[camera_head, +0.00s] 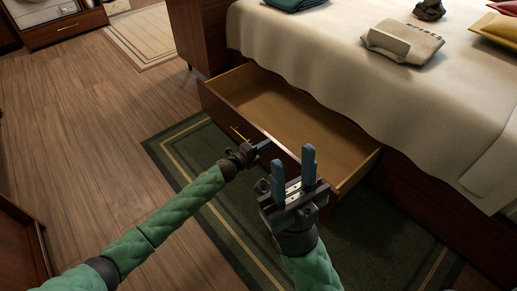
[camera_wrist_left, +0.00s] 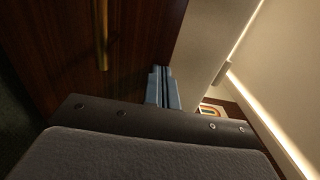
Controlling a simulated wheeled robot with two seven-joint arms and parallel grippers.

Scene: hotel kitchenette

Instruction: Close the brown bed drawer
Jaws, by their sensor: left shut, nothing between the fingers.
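The brown bed drawer (camera_head: 222,105) stands pulled out from under the bed, with its light wooden inside (camera_head: 300,118) bare and empty. Its brass handle (camera_head: 237,132) is on the front face and also shows in the left wrist view (camera_wrist_left: 101,35). My left gripper (camera_head: 264,145) is shut and empty, close to the drawer front beside the handle. Its closed fingers (camera_wrist_left: 164,88) appear near the dark front panel; I cannot tell whether they touch it. My right gripper (camera_head: 294,150) is open and empty, in front of the drawer's right part, fingers pointing up.
The bed (camera_head: 330,55) with a pale cover overhangs the drawer. A folded beige item (camera_head: 402,42) and cushions (camera_head: 497,28) lie on it. A dark green rug (camera_head: 190,150) lies under the drawer. Wooden floor (camera_head: 90,120) is clear to the left.

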